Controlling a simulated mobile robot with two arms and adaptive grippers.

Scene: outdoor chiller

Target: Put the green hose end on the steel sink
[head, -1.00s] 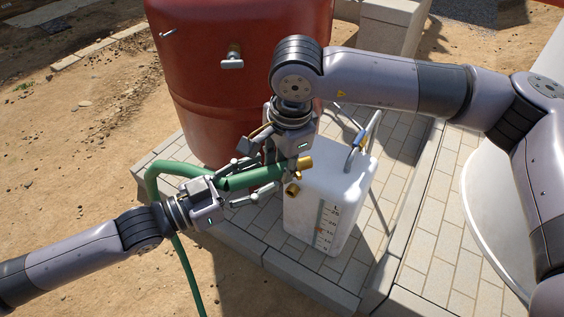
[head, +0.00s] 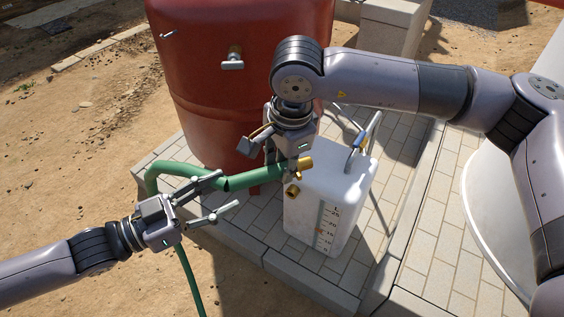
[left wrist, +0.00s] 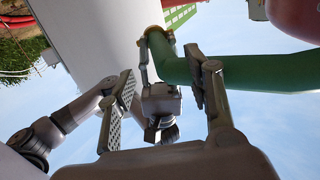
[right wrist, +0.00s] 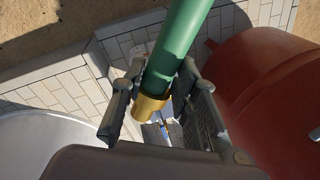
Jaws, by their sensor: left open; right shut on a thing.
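The green hose end (head: 265,174) with its brass fitting (head: 305,162) is held in my right gripper (head: 290,163), above the paved plinth beside a white jug. In the right wrist view the hose (right wrist: 180,40) and brass collar (right wrist: 152,106) lie between the fingers (right wrist: 158,95). I cannot identify a steel sink for certain.
A red tank (head: 235,110) with a tap (head: 232,60) stands behind. The white graduated jug (head: 330,195) with a blue-clipped handle stands on the plinth (head: 250,225). A large pale round surface (head: 490,200) is at the right. Sandy ground (head: 70,170) lies left.

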